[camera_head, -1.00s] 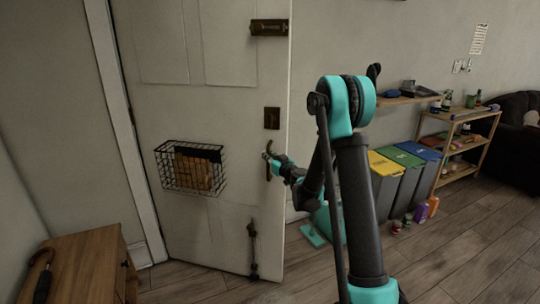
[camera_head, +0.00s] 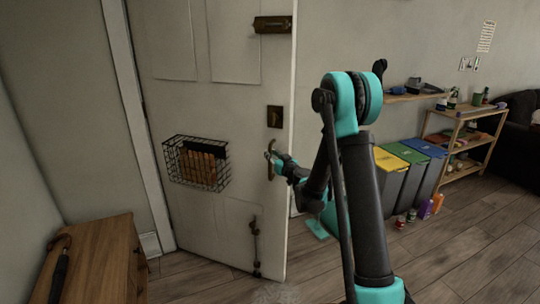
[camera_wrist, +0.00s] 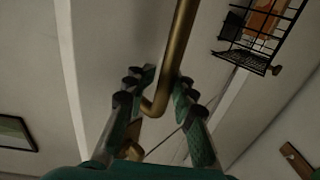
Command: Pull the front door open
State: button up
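The front door (camera_head: 225,120) is a white panelled door standing ajar, its free edge on the right and a gap of grey wall behind it. Its brass handle (camera_head: 272,150) is a vertical bar near the free edge. My gripper (camera_head: 272,160) is at this handle. The fingers look closed on the bar. The exact contact is partly hidden.
A wire basket (camera_head: 180,175) hangs on the door. A wooden cabinet (camera_head: 105,255) with an umbrella stands at the lower left. Bins (camera_head: 390,190) and a wooden shelf unit (camera_head: 470,150) stand along the wall at right. The floor (camera_head: 480,250) at lower right is clear.

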jog(key=shift+o, duration=1.1)
jog(key=shift+d, duration=0.1)
jog(key=shift+o, duration=0.4)
jog(key=v, duration=0.7)
jog(key=shift+s, duration=0.25)
jog(key=shift+r, duration=0.1)
